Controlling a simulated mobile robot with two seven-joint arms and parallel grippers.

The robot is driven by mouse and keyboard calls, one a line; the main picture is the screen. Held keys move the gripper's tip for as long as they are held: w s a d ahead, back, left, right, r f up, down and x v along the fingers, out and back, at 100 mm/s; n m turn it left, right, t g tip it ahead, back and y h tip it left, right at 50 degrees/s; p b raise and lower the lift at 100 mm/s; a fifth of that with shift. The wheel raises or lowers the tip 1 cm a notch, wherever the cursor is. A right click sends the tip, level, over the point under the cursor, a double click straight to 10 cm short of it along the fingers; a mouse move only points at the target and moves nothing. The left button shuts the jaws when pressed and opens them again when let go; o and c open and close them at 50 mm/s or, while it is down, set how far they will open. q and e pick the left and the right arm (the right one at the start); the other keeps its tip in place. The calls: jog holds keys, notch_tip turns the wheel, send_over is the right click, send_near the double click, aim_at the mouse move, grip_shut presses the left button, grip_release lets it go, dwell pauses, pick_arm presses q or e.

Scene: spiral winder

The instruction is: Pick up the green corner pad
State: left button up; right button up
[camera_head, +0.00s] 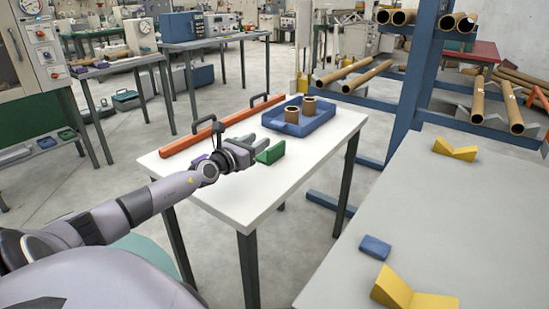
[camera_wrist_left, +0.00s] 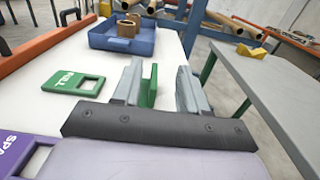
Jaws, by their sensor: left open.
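The lower part of the pad is hidden by the gripper. I cannot tell whether a finger touches it. My right gripper is not in view.
A blue tray (camera_head: 315,122) with brown tube cores stands behind the pad. A green tag (camera_wrist_left: 73,83) and a purple tag (camera_wrist_left: 17,151) lie left of the gripper. An orange bar (camera_head: 205,132) runs along the back. A grey table (camera_head: 450,220) stands right, across a gap.

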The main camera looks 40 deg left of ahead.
aim_at(267, 153)
pick_arm(q)
notch_tip(267, 153, down, 6)
jog(key=b, duration=0.4)
jog(key=shift+w+a+b, duration=0.1)
jog(key=shift+w+b, duration=0.8)
jog(key=shift+w, duration=0.25)
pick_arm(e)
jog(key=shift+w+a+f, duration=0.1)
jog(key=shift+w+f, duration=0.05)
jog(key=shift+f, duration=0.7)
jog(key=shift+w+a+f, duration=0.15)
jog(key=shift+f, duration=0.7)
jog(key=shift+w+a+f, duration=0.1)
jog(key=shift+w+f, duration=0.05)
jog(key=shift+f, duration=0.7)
